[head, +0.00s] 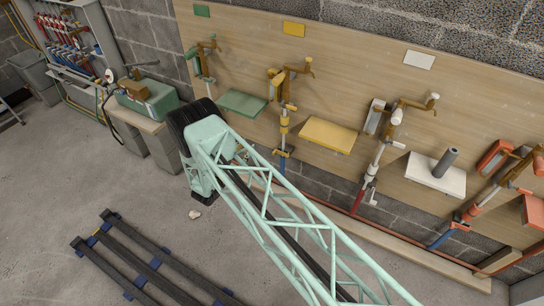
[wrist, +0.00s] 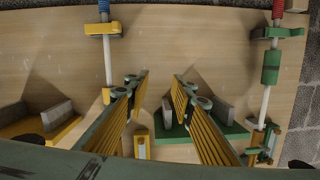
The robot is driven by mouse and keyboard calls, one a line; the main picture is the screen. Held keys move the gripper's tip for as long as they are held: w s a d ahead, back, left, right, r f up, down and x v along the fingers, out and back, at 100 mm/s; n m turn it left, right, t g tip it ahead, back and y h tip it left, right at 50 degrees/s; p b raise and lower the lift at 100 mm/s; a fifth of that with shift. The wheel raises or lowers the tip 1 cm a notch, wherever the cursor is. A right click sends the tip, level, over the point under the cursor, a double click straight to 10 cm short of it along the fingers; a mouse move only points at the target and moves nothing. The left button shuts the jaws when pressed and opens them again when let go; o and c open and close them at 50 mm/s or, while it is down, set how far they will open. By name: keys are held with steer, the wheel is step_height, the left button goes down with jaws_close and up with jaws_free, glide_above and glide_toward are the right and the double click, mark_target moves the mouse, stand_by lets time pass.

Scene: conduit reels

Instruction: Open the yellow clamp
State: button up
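The yellow clamp (head: 279,78) is on the wooden board at the second station from the left, at the upper end of a white and yellow pipe. In the wrist view, a yellow piece with a grey face (wrist: 142,146) shows low beside my left finger; I cannot tell which part of the clamp it is. My gripper (wrist: 160,77) is open and empty in the wrist view. Its two fingers point at the board between the yellow and green stations, apart from any clamp part as far as I see. In the head view my arm hides the gripper.
A yellow shelf (head: 328,134) and a green shelf (head: 242,103) flank the yellow pipe. A white clamp (head: 397,113) and a white shelf (head: 436,175) are further right, orange fittings beyond. Dark rails (head: 150,262) lie on the floor. A green case (head: 147,100) sits on a bench.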

steer(key=n+t+h, duration=0.1)
steer(key=h, duration=0.1)
glide_toward(273, 154)
steer(key=v, duration=0.5)
steer(key=shift+r+b, duration=0.3)
steer(key=shift+r, duration=0.05)
steer(key=shift+w+d, duration=0.1)
steer(key=shift+d, duration=0.05)
steer(key=shift+b+x, duration=1.5)
steer(key=shift+x, duration=5.3)
steer(key=shift+f, duration=0.1)
steer(key=shift+c, duration=0.7)
jaws_close()
